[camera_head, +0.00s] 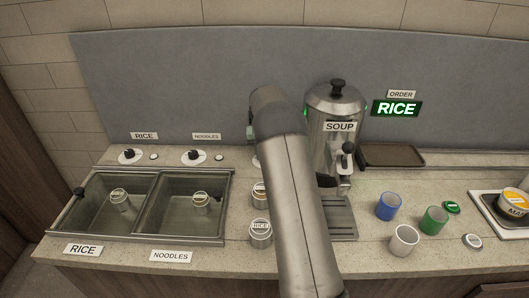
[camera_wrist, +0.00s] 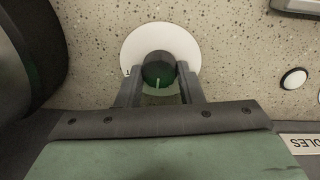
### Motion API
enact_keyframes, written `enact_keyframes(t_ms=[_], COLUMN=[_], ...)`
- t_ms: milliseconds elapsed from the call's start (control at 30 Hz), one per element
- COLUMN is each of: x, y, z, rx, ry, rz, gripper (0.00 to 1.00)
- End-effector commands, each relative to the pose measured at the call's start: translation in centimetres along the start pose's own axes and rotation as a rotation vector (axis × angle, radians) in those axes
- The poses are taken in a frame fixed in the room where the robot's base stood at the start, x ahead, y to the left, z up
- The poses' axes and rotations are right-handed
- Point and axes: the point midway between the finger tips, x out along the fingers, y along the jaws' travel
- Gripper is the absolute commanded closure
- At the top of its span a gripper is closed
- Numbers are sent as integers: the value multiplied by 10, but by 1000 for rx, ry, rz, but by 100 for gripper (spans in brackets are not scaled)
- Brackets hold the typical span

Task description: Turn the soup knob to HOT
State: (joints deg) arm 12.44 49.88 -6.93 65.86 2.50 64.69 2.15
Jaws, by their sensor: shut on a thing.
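The soup knob (camera_wrist: 158,70) shows in the wrist view as a dark round knob with a pale green pointer line, set on a white round dial (camera_wrist: 130,46). The pointer line runs toward the bottom of that view. My gripper (camera_wrist: 158,85) is shut on the knob, one finger on each side. No HOT marking is readable on the visible part of the dial. In the head view my arm hides the knob and my fingertips; only a sliver of the dial shows at the arm's left edge. The soup pot (camera_head: 335,108) stands right of my arm.
The rice knob (camera_head: 129,154) and noodles knob (camera_head: 192,155) stand to the left behind two sunken wells. Canisters (camera_head: 260,234) stand by my arm. Blue (camera_head: 388,206), green (camera_head: 434,219) and white (camera_head: 404,240) cups stand at the right. An order sign (camera_head: 397,108) reads RICE.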

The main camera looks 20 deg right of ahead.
Motion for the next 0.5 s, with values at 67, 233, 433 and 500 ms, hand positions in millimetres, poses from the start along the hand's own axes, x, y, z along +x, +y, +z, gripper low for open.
enact_keyframes(t_ms=[67, 233, 433, 500], x=[-1, -2, -2, -2], y=[0, 0, 1, 1], z=[-1, -1, -1, -1], rx=[70, 232, 421, 487], ry=[-2, -10, -19, -23], rz=[1, 0, 0, 1], gripper=[89, 89, 89, 89])
